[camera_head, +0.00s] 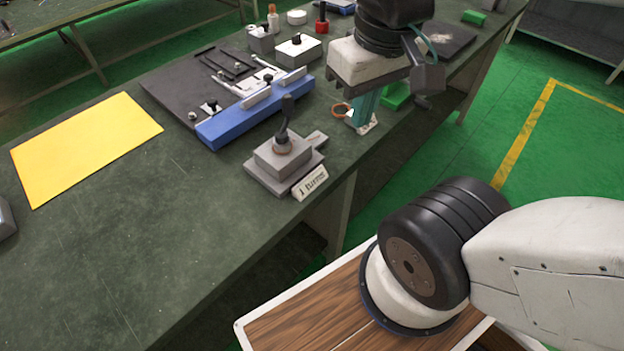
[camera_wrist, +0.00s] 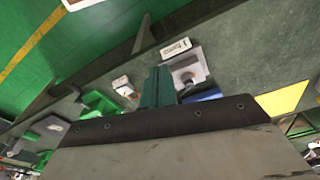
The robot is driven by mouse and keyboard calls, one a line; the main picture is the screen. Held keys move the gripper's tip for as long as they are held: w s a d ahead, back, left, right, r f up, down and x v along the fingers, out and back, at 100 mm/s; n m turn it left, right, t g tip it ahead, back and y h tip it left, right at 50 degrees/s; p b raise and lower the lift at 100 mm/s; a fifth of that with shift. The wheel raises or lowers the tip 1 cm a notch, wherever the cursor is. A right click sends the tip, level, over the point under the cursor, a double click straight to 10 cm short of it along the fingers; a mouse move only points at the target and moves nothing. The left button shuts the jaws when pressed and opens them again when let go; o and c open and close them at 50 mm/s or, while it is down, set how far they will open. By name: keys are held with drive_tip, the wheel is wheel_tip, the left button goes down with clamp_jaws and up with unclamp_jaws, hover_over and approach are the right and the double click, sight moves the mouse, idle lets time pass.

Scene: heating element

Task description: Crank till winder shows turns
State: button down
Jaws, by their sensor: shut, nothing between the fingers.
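A grey stepped block, which looks like the winder (camera_head: 272,168), stands near the table's front edge. A dark upright handle, apparently its crank (camera_head: 285,118), rises from its top. A small white label plate (camera_head: 310,183) leans at its front; its writing is too small to read. The block also shows in the wrist view (camera_wrist: 188,68), just right of my fingers, with the label plate (camera_wrist: 176,47) above it. My gripper (camera_head: 358,122) points down to the right of the block, apart from it. Its teal fingers (camera_wrist: 157,72) are shut and empty. No turn count is readable.
A blue bar fixture (camera_head: 245,119) and a dark mat (camera_head: 180,85) lie behind the block. Grey blocks (camera_head: 298,50) and a red item (camera_head: 322,22) stand farther back. A green item (camera_head: 397,95) sits right of my gripper.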

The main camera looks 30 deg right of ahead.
drive_tip(key=c, duration=2.1)
unclamp_jaws()
drive_tip(key=shift+c, duration=0.2)
drive_tip(key=o, duration=0.9)
drive_tip(key=shift+w+f, duration=0.1)
drive_tip(key=shift+f, duration=0.2)
drive_tip(key=m+g+y, duration=0.2)
drive_tip(key=m+g, duration=0.3)
hover_over(288, 102)
drive_tip(key=d, duration=0.3)
wheel_tip(288, 102, down, 5)
drive_tip(key=w+a+r+m, duration=0.1)
drive_tip(key=w, duration=0.3)
drive_tip(key=x, duration=0.7)
drive_tip(key=shift+s+a+f, duration=0.15)
drive_tip(key=shift+s, duration=0.2)
drive_tip(key=shift+m, duration=0.3)
clamp_jaws()
